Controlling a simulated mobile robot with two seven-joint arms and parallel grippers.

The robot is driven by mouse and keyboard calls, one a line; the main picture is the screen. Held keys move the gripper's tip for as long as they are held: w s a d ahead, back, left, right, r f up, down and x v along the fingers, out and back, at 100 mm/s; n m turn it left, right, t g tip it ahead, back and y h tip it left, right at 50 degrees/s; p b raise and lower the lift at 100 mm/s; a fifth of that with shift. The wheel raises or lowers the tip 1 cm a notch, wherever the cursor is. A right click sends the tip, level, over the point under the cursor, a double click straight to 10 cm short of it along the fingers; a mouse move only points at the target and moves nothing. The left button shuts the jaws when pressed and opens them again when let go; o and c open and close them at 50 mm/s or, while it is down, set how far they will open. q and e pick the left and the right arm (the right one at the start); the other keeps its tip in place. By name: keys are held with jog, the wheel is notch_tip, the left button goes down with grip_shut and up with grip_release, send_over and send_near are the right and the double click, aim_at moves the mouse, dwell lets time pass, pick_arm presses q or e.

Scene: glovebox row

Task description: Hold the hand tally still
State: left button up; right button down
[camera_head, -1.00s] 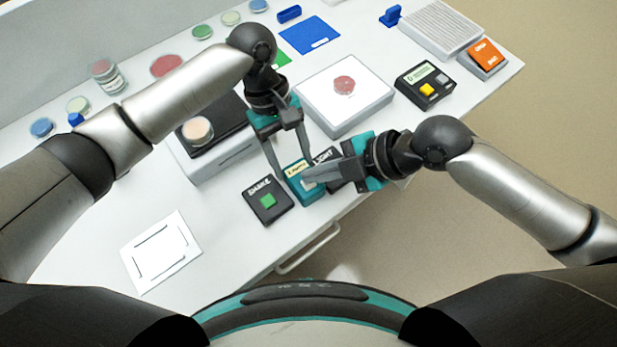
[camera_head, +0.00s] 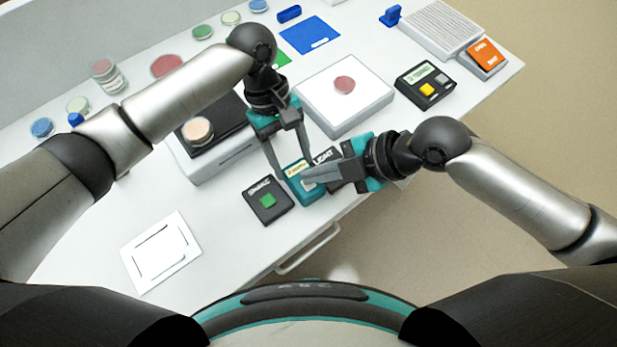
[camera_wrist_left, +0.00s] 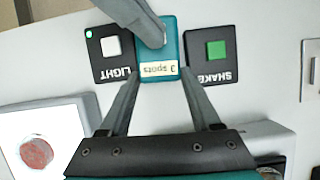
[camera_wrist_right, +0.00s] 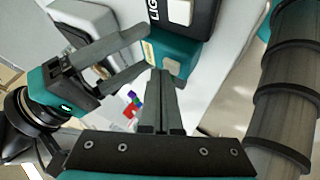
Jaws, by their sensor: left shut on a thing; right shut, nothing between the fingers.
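The hand tally (camera_head: 303,192) is a small teal box with a cream label reading "3 spots", legible in the left wrist view (camera_wrist_left: 172,48). It lies at the table's front edge between two black pads. My left gripper (camera_head: 296,169) is shut on it, one finger along each side at the label end. My right gripper (camera_head: 307,183) is shut and empty, its fingertips over the tally's pale button. In the right wrist view, the button (camera_wrist_right: 172,67) shows just beyond those fingertips; I cannot tell whether they touch it.
The SHAKE pad (camera_head: 267,201) with a green button and the LIGHT pad (camera_wrist_left: 112,50) flank the tally closely. A white box (camera_head: 357,106) bearing a red dish (camera_head: 344,85) stands behind. A white framed card (camera_head: 160,251) lies front left.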

jog(key=shift+r, duration=0.6)
jog(key=shift+r, duration=2.5)
jog(key=shift+r, duration=0.1)
dwell(0.5)
notch_tip(320, 180, up, 4)
jog(key=shift+f, duration=0.2)
jog(key=shift+f, duration=4.45)
jog(key=shift+f, duration=0.1)
